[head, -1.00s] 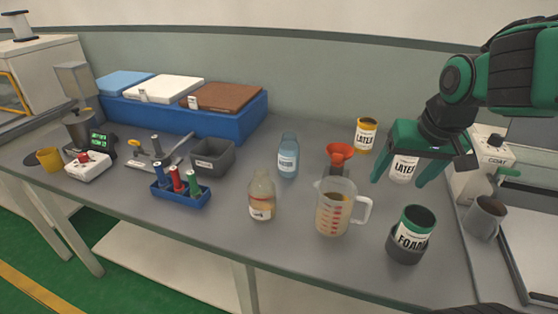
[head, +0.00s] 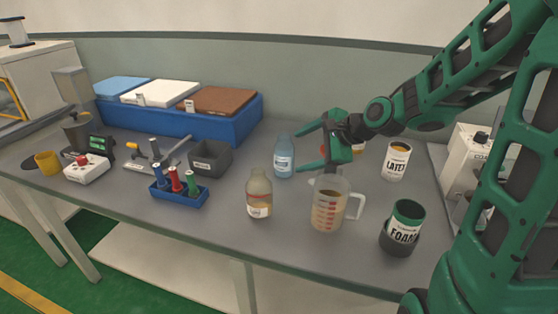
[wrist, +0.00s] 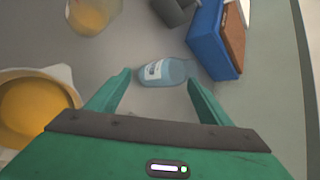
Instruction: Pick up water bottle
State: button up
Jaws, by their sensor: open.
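The water bottle (head: 284,158) is blue and clear with a pale label. It stands upright on the grey table in the middle of the head view. My gripper (head: 311,147) is open and just right of the bottle, its fingers pointing left toward it. In the wrist view the bottle (wrist: 165,72) shows ahead, between the lines of the two open fingertips (wrist: 160,78). I cannot tell whether any part of the bottle is inside the jaws.
A measuring jug (head: 329,205) and a bottle of amber liquid (head: 259,196) stand in front. A latex can (head: 396,162) and a foam can (head: 402,228) are to the right. A grey bin (head: 210,159) and blue tray (head: 237,124) lie left and behind. My arm hides the funnel area.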

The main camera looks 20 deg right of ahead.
aim_at(293, 151)
jog(key=w+m, duration=0.1)
jog(key=m, duration=0.1)
jog(key=w+f+m, duration=0.1)
jog(key=m, duration=0.1)
jog(key=w+f+m+y, duration=0.1)
jog(key=m, duration=0.1)
jog(key=shift+d+f+m+t, duration=0.15)
jog(key=shift+f+m+t, duration=0.05)
jog(key=shift+m+t, duration=0.2)
jog(key=m, duration=0.1)
jog(key=w+m, duration=0.1)
jog(key=m, duration=0.1)
jog(key=shift+w+d+f+t, duration=0.15)
jog(key=shift+w+f+t, duration=0.05)
jog(key=shift+f+t, duration=0.15)
jog(key=shift+w+m, duration=0.15)
jog(key=shift+m, duration=0.25)
jog(key=x, duration=1)
jog(key=shift+w+a+r, duration=0.1)
jog(key=shift+w+a, duration=0.1)
jog(key=shift+a, duration=0.2)
jog(key=c, duration=1.4)
jog(key=shift+r, duration=0.3)
jog(key=shift+r, duration=8.65)
jog(key=shift+r, duration=0.1)
